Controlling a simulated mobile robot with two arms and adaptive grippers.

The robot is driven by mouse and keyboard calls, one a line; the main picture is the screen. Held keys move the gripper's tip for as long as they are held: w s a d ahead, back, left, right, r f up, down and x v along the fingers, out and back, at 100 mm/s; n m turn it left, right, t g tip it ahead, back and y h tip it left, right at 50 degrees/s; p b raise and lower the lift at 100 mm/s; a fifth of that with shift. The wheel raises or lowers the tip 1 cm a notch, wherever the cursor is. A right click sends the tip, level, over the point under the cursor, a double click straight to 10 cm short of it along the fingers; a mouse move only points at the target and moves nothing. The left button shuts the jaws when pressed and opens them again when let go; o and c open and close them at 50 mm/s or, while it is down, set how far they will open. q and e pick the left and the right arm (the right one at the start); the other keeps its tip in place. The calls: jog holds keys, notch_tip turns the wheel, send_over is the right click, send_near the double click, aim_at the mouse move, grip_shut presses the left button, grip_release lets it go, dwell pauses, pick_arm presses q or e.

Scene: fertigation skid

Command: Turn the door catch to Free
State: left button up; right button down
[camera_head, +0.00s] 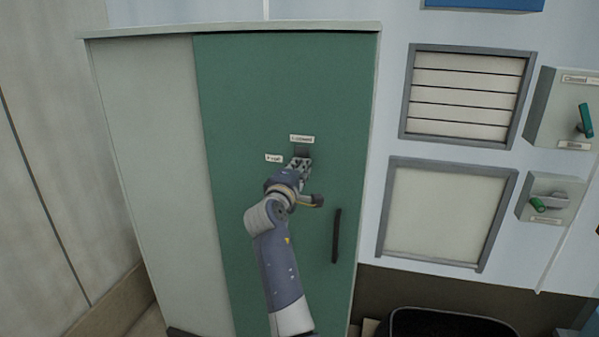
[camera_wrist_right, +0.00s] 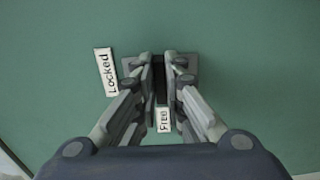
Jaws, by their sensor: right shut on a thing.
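The door catch (camera_wrist_right: 160,84) is a dark bar on a grey backing plate (camera_wrist_right: 190,64), mounted on the green cabinet door (camera_head: 240,100). My right gripper (camera_head: 302,161) is shut on the catch, with one finger on each side of it. In the right wrist view, the gripper (camera_wrist_right: 160,75) hides much of the bar. The visible strip runs down the picture in line with the "Free" label (camera_wrist_right: 164,120). The "Locked" label (camera_wrist_right: 106,72) lies to the left. In the head view, "Locked" (camera_head: 302,139) is above the catch and "Free" (camera_head: 273,158) left of it. My left gripper is out of view.
A black door handle (camera_head: 336,236) stands upright to the right of my right arm. Two switch boxes with green levers (camera_head: 586,121) (camera_head: 538,205) are on the wall at right. A dark bin (camera_head: 440,322) sits low at the right. The door around the catch is otherwise clear.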

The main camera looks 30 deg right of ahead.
jog(key=shift+r, duration=0.4)
jog(key=c, duration=1.7)
grip_release()
jog(key=shift+d+f, duration=0.1)
jog(key=shift+f, duration=0.1)
jog(key=v, duration=0.7)
jog(key=shift+s, duration=0.15)
